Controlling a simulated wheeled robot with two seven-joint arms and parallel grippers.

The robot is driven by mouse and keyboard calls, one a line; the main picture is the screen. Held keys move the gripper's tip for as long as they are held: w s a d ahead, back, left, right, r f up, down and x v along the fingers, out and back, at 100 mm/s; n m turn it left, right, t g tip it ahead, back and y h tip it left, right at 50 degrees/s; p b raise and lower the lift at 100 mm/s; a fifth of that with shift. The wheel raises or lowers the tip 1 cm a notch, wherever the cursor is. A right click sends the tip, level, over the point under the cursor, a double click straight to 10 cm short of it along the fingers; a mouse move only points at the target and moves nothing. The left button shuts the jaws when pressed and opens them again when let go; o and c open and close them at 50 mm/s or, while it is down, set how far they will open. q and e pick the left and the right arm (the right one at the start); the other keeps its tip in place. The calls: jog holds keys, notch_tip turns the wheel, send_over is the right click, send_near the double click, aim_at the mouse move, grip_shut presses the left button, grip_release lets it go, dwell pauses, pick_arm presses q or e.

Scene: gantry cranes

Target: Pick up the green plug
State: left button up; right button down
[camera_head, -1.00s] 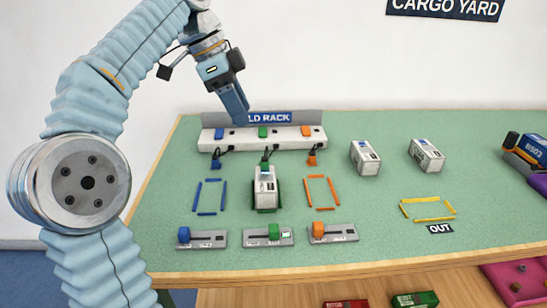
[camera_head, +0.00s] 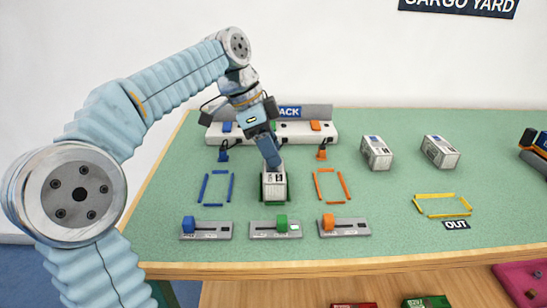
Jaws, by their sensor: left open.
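The green plug is hidden in the head view behind my left gripper (camera_head: 272,163). The gripper points down at the back top edge of the white container (camera_head: 274,188), which stands in a green outline (camera_head: 263,195) on the table. My left gripper is open; its fingers overlap in this view, and I cannot tell whether the plug is between them. The green socket block (camera_head: 274,126) on the white rack (camera_head: 295,133) shows partly behind the gripper. My right gripper is not in view.
A blue plug (camera_head: 223,155) and an orange plug (camera_head: 321,153) stand on either side. Slider units with blue (camera_head: 189,224), green (camera_head: 281,223) and orange (camera_head: 328,221) knobs lie in front. Two white containers (camera_head: 376,153) (camera_head: 440,152) stand to the right, beyond a yellow outline (camera_head: 443,214).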

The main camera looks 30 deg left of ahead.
pick_arm(q)
grip_shut()
